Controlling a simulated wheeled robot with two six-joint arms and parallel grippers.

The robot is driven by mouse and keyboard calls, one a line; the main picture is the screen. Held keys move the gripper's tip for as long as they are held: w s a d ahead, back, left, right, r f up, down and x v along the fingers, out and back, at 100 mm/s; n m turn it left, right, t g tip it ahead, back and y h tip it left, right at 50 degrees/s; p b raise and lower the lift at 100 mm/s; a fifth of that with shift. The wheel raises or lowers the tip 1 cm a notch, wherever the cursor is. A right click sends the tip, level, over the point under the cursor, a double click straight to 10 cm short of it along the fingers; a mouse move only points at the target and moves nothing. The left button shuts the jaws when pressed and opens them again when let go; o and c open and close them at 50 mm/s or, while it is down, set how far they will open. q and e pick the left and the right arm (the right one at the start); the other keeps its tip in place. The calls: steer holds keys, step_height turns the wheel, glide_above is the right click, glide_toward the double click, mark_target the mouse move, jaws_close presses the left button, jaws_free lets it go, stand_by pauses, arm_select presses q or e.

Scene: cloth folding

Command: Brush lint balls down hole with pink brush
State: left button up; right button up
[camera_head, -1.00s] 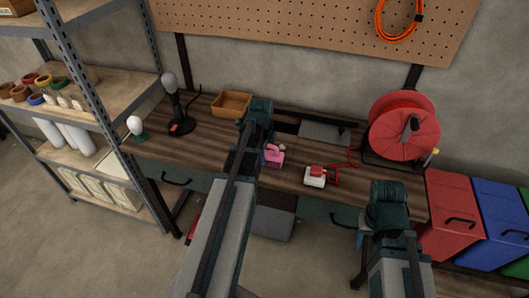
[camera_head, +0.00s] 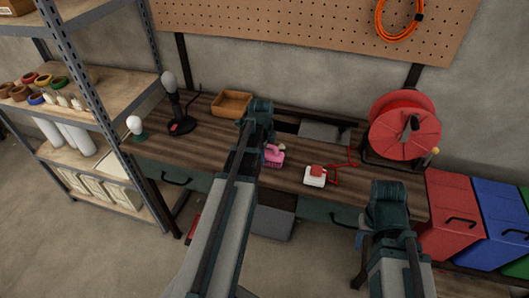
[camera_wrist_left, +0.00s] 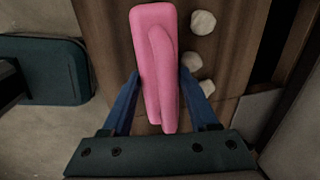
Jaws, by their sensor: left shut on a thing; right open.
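The pink brush (camera_head: 274,158) is on the wooden workbench, right of my left forearm. In the left wrist view the brush (camera_wrist_left: 155,50) is between the blue fingers of my left gripper (camera_wrist_left: 158,78), which is shut on it. Three pale lint balls lie along its right side: a far one (camera_wrist_left: 203,22), a middle one (camera_wrist_left: 192,62) and a near one (camera_wrist_left: 207,88). A dark slot (camera_head: 286,126), which looks like the hole, runs along the back of the bench. My right gripper (camera_head: 361,238) is at the front edge, partly hidden by its arm, open and empty.
A white and red device (camera_head: 315,176) with a red cord sits right of the brush. A grey plate (camera_head: 322,132) lies beside the slot. A wooden tray (camera_head: 232,103), a dark lamp-like stand (camera_head: 179,115) and a red cable reel (camera_head: 405,125) stand on the bench.

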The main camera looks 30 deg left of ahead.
arm_select(q)
steer(key=shift+w, duration=0.1)
steer(key=shift+w+a, duration=0.8)
steer(key=shift+w, duration=2.35)
steer(key=shift+w+a, duration=0.85)
steer(key=shift+w, duration=2.25)
steer(key=shift+w+a, duration=0.8)
steer(key=shift+w, duration=2.35)
steer(key=shift+s+r, duration=0.1)
steer(key=s+r+p, duration=0.1)
steer(key=r+p, duration=0.1)
steer(key=s+d+r+p, duration=0.1)
steer(key=s+r+p, duration=0.1)
steer(key=r+p, duration=0.1)
steer(key=s+r+p, duration=0.1)
steer(key=r+p, duration=0.1)
steer(key=p, duration=0.1)
steer(key=shift+s+d+r, duration=0.15)
steer(key=shift+s+r, duration=0.25)
